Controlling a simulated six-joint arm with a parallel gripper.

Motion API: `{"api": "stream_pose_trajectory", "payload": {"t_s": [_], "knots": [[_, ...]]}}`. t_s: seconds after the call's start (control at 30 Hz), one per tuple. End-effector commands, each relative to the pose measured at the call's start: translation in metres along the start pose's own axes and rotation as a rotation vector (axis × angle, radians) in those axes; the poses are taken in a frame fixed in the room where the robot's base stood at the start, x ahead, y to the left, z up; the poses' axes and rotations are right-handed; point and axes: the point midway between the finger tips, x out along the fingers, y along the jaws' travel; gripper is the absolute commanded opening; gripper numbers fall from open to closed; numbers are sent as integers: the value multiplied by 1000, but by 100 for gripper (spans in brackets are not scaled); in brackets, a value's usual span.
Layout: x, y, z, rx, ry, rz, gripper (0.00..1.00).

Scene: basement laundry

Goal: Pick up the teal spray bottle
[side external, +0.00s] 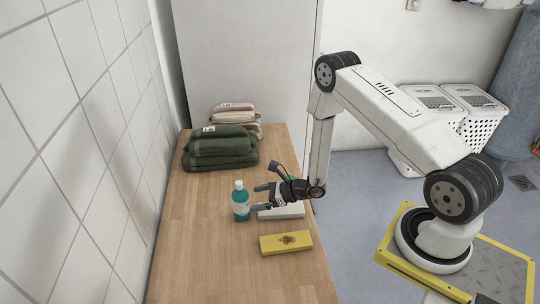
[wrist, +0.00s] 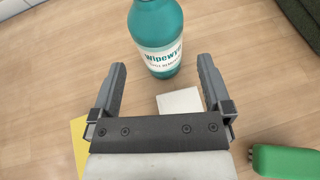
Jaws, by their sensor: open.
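The teal spray bottle (side external: 241,204) stands upright on the wooden table, with a white cap and a pale label. In the wrist view the teal bottle (wrist: 157,31) is at the top centre, just beyond the fingertips, its top cut off by the frame. My gripper (side external: 256,197) is low over the table, just right of the bottle, its fingers pointing at it. In the wrist view my gripper (wrist: 162,72) is open, with the fingers spread wide and only bare table and part of a white item between them.
A white flat item (side external: 282,212) lies under my gripper. A yellow box (side external: 286,243) lies nearer the front. A green object (wrist: 285,161) shows at the lower right of the wrist view. Folded dark green towels (side external: 220,150) lie farther back. A tiled wall (side external: 100,130) borders the left.

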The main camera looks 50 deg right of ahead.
Motion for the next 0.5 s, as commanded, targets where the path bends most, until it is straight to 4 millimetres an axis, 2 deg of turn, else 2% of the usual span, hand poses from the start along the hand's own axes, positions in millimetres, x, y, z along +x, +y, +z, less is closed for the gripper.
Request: {"api": "stream_pose_trajectory", "payload": {"t_s": [0.1, 0.37, 0.5], "knots": [[7, 0, 0, -1, 0, 1, 100], [11, 1, 0, -2, 0, 1, 100], [22, 1, 1, -2, -1, 3, 100]]}}
